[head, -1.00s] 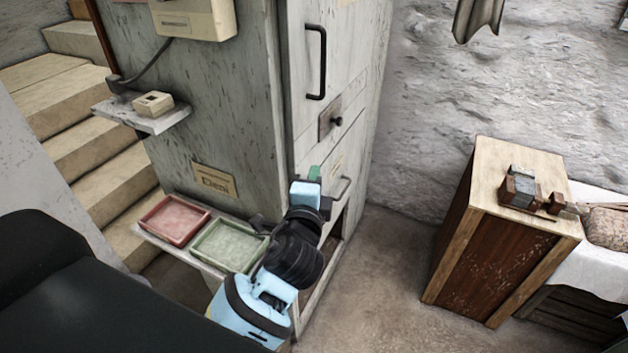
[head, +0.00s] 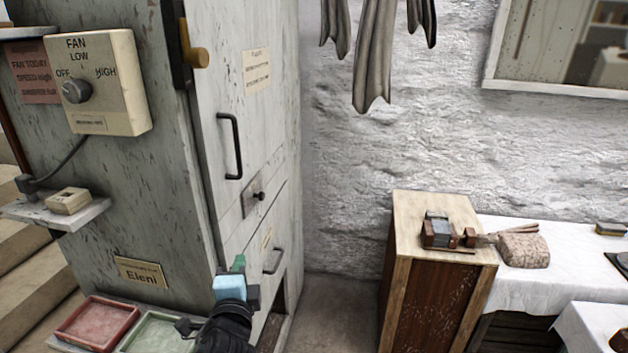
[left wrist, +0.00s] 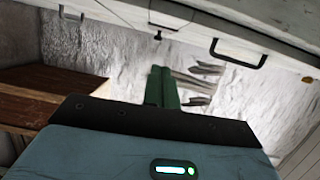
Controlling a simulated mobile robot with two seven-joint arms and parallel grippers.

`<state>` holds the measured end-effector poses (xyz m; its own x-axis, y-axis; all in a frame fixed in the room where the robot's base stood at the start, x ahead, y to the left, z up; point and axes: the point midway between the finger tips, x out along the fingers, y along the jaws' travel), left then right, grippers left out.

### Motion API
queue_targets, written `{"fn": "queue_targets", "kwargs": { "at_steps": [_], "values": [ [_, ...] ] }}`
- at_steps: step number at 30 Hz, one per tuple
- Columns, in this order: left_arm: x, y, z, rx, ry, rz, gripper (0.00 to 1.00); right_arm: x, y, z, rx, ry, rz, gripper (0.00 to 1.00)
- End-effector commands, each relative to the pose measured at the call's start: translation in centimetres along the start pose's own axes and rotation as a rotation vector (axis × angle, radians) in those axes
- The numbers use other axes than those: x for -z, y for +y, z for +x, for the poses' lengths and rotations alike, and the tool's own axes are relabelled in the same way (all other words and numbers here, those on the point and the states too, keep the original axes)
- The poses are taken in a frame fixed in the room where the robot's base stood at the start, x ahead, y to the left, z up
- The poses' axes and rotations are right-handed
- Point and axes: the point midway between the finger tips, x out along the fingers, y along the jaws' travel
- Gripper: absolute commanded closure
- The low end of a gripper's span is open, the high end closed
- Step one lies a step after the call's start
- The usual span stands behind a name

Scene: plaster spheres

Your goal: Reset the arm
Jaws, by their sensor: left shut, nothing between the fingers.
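My left gripper (head: 239,263) shows low in the head view, in front of the pale cabinet's narrow door side. Its body is light blue and its fingers are green. In the left wrist view the green fingers (left wrist: 162,87) stand together, with nothing between them. The gripper overlaps the lower door near a small black handle (head: 272,262); I cannot tell whether it touches. My dark left wrist shows below it at the bottom edge. My right gripper is not in view.
The weathered cabinet (head: 213,190) rises close by my left arm. A fan control box (head: 110,80) and small shelf (head: 60,215) jut from its side. Red (head: 97,322) and green (head: 160,333) trays lie low left. A wooden cabinet (head: 430,290) stands right, beyond some bare floor.

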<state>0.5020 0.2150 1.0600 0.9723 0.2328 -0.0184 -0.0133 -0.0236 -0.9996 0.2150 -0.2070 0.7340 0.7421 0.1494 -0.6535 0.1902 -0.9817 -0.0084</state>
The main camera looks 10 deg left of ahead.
Motion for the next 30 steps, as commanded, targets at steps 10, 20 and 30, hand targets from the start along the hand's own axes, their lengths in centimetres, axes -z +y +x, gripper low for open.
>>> {"fn": "queue_targets", "kwargs": {
  "at_steps": [10, 20, 30],
  "values": [
    [-1.0, 17.1, -7.7, -0.387, 0.088, -0.456, 1.0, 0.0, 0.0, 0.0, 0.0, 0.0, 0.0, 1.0],
    [-4.7, 30.2, -22.0, -0.752, -0.087, -1.077, 1.0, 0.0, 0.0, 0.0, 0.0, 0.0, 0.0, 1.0],
    [-6.7, 33.1, -27.7, -0.836, -0.223, -1.319, 1.0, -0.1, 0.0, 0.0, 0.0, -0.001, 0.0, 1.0]
  ]
}}
